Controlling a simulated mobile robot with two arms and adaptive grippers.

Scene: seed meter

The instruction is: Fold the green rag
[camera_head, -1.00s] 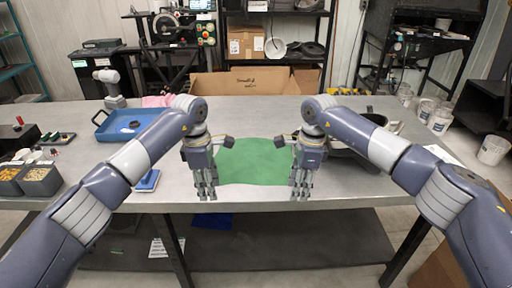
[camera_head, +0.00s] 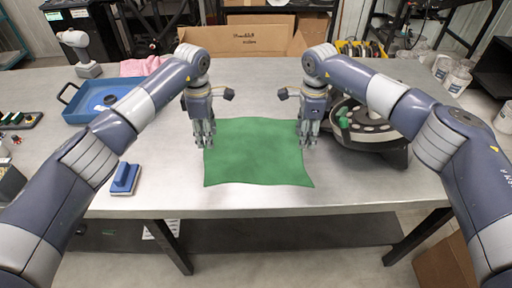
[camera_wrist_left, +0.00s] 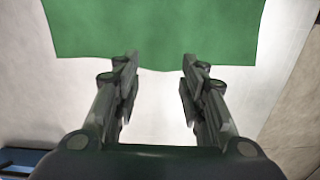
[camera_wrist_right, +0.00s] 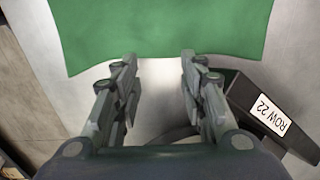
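The green rag (camera_head: 257,155) lies spread flat on the metal table, a rough rectangle. My left gripper (camera_head: 202,143) is at its left edge and my right gripper (camera_head: 309,142) at its right edge in the head view. In the left wrist view the two fingers (camera_wrist_left: 158,75) are apart, with the rag (camera_wrist_left: 150,30) just beyond the tips. In the right wrist view the fingers (camera_wrist_right: 158,75) are also apart, with the rag (camera_wrist_right: 160,25) just ahead. Nothing is between either pair of fingers.
A blue tray (camera_head: 125,100), pink cloth (camera_head: 142,67) and blue-handled brush (camera_head: 124,179) are left. The table front (camera_head: 250,200) is clear.

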